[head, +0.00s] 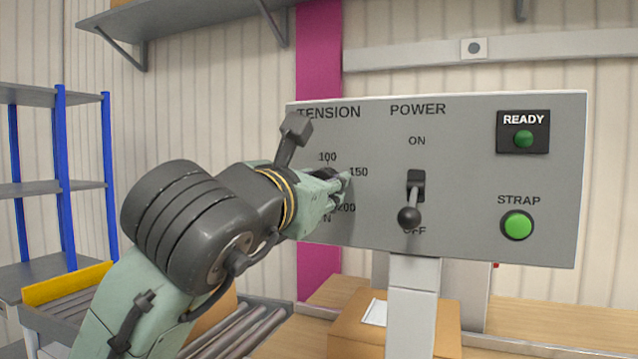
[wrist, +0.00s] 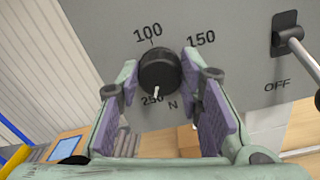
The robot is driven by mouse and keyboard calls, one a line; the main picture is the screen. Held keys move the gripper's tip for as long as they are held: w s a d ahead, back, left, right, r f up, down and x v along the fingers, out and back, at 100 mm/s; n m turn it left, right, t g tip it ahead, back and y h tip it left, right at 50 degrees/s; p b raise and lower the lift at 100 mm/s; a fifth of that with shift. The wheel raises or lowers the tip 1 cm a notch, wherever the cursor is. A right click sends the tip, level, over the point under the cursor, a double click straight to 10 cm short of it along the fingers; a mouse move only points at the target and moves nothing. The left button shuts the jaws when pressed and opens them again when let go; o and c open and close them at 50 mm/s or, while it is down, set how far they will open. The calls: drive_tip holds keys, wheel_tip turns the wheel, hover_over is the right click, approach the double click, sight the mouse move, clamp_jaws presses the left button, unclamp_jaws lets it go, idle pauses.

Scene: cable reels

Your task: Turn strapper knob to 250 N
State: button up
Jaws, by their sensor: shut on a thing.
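The strapper knob (wrist: 159,70) is black and round, on the grey control panel (head: 465,200). Its white pointer mark is at the lower side in the wrist view and points at the 250 label, partly covering it. In the head view only a dark bit of the knob (head: 326,173) shows behind my fingers. My gripper (head: 335,184) is at the panel, shut on the knob with one finger on each side, as the wrist view (wrist: 161,72) shows. The 100 and 150 labels are clear in both views. The 200 label is hidden by a finger in the wrist view.
The power lever (head: 409,214) right of the knob points down toward OFF. The STRAP button (head: 517,225) is bright green and the READY lamp (head: 523,139) dark green. A cardboard box (head: 350,328) stands below the panel. A blue-post shelf (head: 60,160) is at left.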

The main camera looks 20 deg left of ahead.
drive_tip(key=shift+f, duration=0.1)
drive_tip(key=o, duration=1.2)
drive_tip(key=s, duration=1.2)
